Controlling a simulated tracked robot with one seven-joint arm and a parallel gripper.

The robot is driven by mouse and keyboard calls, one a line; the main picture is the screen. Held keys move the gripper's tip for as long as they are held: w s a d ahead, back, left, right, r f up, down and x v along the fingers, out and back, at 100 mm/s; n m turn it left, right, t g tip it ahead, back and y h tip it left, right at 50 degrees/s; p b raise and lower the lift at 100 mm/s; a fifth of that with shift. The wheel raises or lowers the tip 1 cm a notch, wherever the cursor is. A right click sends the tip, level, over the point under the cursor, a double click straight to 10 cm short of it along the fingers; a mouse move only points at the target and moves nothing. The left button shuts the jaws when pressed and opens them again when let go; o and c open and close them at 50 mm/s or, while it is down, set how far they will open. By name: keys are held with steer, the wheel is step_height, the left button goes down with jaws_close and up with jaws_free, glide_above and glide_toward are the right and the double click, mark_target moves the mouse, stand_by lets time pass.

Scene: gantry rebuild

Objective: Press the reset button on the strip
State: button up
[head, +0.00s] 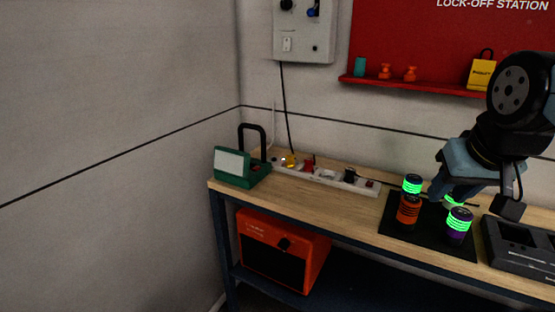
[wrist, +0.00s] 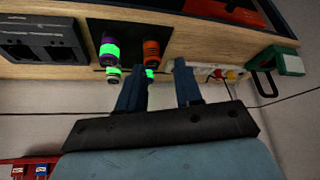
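The white power strip (head: 325,177) lies along the back of the wooden bench, left of the black mat. A yellow plug (head: 290,160), a red plug (head: 308,164) and a black plug (head: 350,175) sit on it. A small red part (head: 370,183) shows at its right end; I cannot tell if it is the reset button. In the wrist view the strip (wrist: 208,68) is partly behind my right finger. My gripper (wrist: 160,70) is open and empty. In the head view my gripper (head: 442,195) is over the mat area, right of the strip.
A green lamp (head: 236,166) stands left of the strip. A dark charger (head: 520,245) sits at right. A cable hangs behind the strip.

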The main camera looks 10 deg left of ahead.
jaws_close()
stand_by(1.2)
